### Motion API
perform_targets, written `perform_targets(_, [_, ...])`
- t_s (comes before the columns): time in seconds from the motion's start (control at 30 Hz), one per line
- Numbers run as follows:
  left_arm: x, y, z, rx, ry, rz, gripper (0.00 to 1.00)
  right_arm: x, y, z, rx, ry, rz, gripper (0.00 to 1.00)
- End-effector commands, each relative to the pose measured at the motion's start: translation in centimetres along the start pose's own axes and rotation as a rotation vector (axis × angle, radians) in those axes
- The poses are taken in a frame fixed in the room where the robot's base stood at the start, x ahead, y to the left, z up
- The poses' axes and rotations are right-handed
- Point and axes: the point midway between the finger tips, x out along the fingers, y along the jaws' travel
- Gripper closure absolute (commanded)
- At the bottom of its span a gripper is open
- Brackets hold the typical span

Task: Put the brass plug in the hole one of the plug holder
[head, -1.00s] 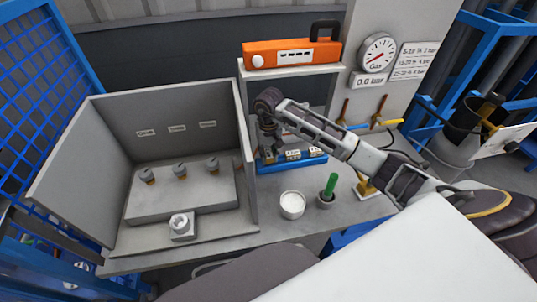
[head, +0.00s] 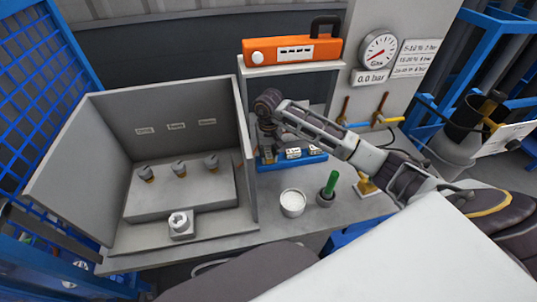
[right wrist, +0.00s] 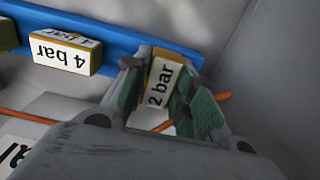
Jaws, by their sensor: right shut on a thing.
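The blue plug holder (head: 310,162) is a long rail lying on the bench below the shelf. It also shows in the right wrist view (right wrist: 108,38). Small brass-coloured blocks with white labels sit along it, one reading 4 bar (right wrist: 62,53). My right gripper (head: 268,152) points down at the holder's left end. In the right wrist view its fingers (right wrist: 160,95) are closed around the brass plug (right wrist: 161,78), whose label reads 2 bar. The plug is at the end of the blue rail; whether it is seated in a hole is hidden. My left gripper is not in view.
A grey open box (head: 247,180) stands left of the arm, with several fittings (head: 179,170) on a step inside. An orange case (head: 290,50) sits on the shelf above. A white cup (head: 292,204) and a pot with a green handle (head: 328,190) stand in front of the holder.

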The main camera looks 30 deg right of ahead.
Motion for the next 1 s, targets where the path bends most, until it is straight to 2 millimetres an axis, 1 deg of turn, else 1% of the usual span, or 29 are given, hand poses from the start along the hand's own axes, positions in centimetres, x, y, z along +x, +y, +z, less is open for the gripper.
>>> perform_targets(0.43, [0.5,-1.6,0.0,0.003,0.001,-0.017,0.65,0.4,0.0,0.0,0.001,0.001,0.0,1.0])
perform_targets(0.47, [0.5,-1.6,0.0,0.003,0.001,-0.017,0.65,0.4,0.0,0.0,0.001,0.001,0.0,0.71])
perform_targets(0.6, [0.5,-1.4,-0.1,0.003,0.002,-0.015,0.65,0.4,0.0,0.0,0.001,0.001,0.0,0.53])
perform_targets(1.0, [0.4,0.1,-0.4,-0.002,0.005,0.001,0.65,0.4,0.0,0.0,0.0,0.0,0.0,0.52])
